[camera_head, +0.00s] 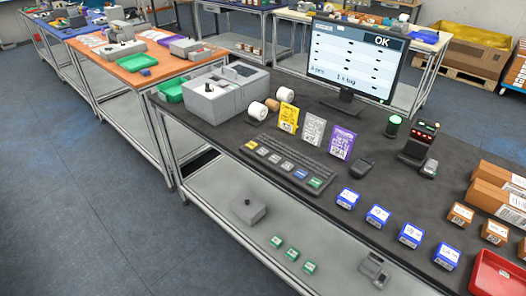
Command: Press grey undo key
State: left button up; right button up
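A dark keyboard (291,153) lies on the black workbench top, left of the middle. Along its front edge is a row of larger coloured keys: a yellow key (251,145) at the left end, several pale grey or whitish keys (275,160), a blue key (301,174) and a green key (315,183) at the right end. The key labels are too small to read, so I cannot tell which is the undo key. Neither of my grippers shows in the head view.
Behind the keyboard stand yellow, white and purple cards (314,129) and a monitor (357,58) reading "OK". A grey printer-like box (226,98) is to the left. A black mouse (362,167) and blue boxes (378,216) are to the right. A lower shelf (212,196) juts out in front.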

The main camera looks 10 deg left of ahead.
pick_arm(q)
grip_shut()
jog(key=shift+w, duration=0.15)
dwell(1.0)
